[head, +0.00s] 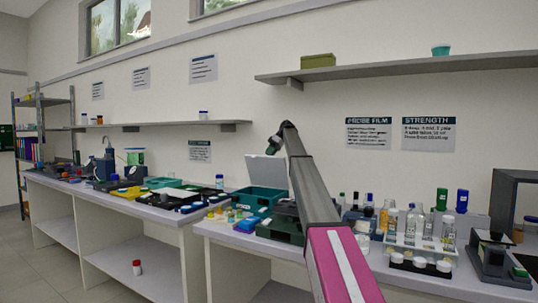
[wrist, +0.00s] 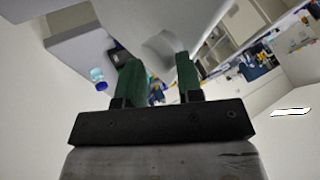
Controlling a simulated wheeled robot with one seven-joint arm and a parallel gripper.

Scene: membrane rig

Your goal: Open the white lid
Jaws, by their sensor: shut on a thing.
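The white lid (head: 266,171) stands raised, tilted up at the back of a teal box (head: 258,197) on the bench. My gripper (head: 274,145) is at the lid's upper right edge, with its green fingertips pointing down to the left. In the wrist view, my gripper (wrist: 158,76) has its two green fingers on either side of a pale part of the lid (wrist: 150,20), which fills the top middle. The fingers are shut on the lid. Their exact contact with its edge is hard to make out. The box's inside is mostly hidden.
Bottles and a white rack (head: 420,243) crowd the bench at right. A wall shelf (head: 400,68) hangs above. Small coloured vials (head: 238,215) stand at the bench's left end.

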